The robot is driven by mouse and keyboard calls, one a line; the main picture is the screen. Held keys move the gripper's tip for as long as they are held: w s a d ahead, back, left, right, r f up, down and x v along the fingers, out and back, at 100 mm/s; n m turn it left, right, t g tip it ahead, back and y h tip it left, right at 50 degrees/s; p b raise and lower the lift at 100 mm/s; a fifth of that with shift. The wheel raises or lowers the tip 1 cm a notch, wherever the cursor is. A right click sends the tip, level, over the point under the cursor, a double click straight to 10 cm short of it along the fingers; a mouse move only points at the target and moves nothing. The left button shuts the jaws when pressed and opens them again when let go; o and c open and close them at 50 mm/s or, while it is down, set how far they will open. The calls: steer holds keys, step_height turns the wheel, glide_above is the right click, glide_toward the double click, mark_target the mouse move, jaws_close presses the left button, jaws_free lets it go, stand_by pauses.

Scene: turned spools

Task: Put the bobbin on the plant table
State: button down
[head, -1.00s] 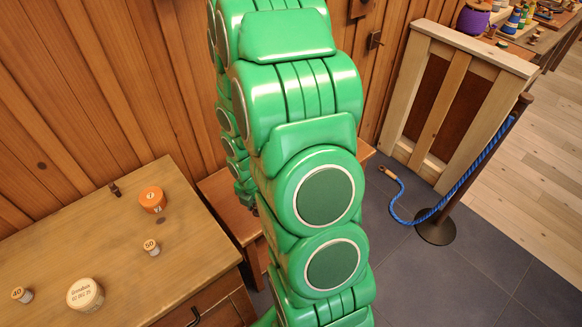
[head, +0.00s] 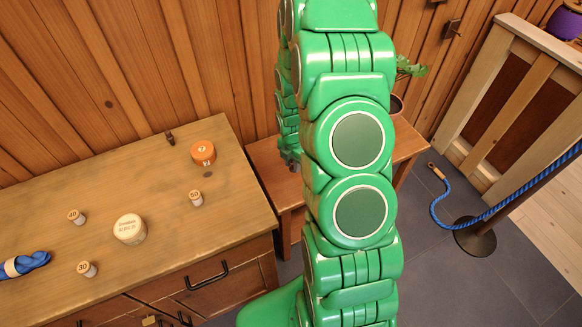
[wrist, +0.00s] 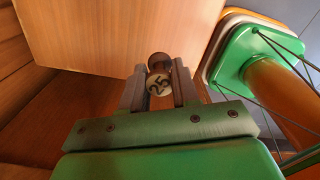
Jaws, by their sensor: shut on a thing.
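The bobbin (wrist: 159,85), a small spool with a pale end marked 25, is between the two grey fingers of my gripper (wrist: 160,78) in the wrist view. My gripper is shut on it. In the head view my green arm hides most of the gripper, and I cannot make out the bobbin there. The plant table (head: 268,165) is a low wooden table against the wall, partly behind my arm. A potted plant (head: 396,105) shows at its right end. The end of my arm appears over this table; the height is unclear.
A wooden cabinet (head: 150,185) at left bears an orange spool (head: 203,152), a cream round box (head: 129,229), several small numbered spools and a blue cord bundle (head: 25,264). At right stand a rope post (head: 475,238) and a wooden barrier (head: 520,95). Tiled floor lies clear between.

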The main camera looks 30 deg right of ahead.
steer(key=shift+w+d+f, duration=0.25)
steer(key=shift+w+f, duration=0.75)
steer(key=shift+f, duration=0.3)
steer(key=shift+w+d+f, duration=0.25)
steer(key=shift+w+f, duration=0.7)
steer(key=shift+f, duration=1.75)
steer(key=shift+f, duration=0.1)
steer(key=c, duration=0.8)
jaws_free()
steer(key=shift+c, duration=0.2)
